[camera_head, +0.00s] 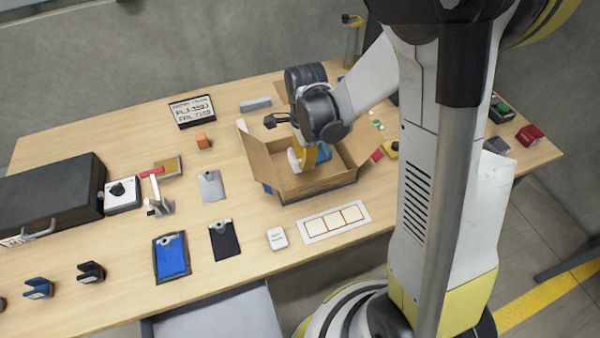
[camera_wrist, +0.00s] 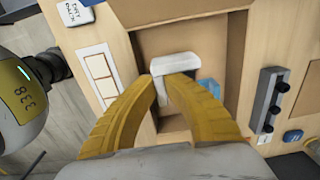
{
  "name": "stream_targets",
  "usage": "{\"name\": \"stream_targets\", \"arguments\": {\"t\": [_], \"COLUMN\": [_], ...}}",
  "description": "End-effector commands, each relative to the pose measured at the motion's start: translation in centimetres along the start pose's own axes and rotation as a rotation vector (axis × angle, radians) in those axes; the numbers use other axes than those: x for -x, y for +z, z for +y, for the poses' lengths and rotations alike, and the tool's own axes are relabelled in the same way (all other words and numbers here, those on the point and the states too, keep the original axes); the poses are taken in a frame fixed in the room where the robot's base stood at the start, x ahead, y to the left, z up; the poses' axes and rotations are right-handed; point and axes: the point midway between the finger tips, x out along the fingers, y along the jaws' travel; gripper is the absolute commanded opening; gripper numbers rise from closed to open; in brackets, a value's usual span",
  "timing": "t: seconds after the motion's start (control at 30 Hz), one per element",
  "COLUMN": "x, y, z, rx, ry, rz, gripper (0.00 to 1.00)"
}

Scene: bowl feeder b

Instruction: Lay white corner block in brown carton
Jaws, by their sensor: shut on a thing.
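The brown carton (camera_head: 312,184) stands open on the table, its flaps spread outward. My gripper (camera_head: 308,158) reaches down into the carton's opening from above. In the wrist view my gripper's yellow fingers (camera_wrist: 166,90) are shut on the white corner block (camera_wrist: 175,63), which is at the fingertips over the carton (camera_wrist: 222,45). Only a small part of the block (camera_head: 293,157) shows in the head view. A blue thing (camera_wrist: 208,88) lies inside the carton beside the fingers. I cannot tell whether the block touches the carton's floor.
A white panel with three squares (camera_head: 333,222) lies in front of the carton. A small white labelled block (camera_head: 277,238) and a black clipboard (camera_head: 224,240) lie to the left. A black case (camera_head: 50,195) stands at the far left. Bare table shows between these things.

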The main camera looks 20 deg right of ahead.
Motion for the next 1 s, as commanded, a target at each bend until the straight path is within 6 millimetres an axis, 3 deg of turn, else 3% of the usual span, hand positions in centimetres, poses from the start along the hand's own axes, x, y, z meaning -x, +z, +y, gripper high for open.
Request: {"name": "stream_targets", "arguments": {"t": [0.23, 0.43, 1.0], "x": [-1.6, -4.6, -5.6], "y": [1.1, 1.1, 1.0], "z": [-0.3, -0.2, -0.2], "rx": [-0.001, 0.000, 0.000], "ry": [0.000, 0.000, 0.000], "rz": [0.000, 0.000, 0.000], "gripper": [0.00, 0.00, 0.00]}}
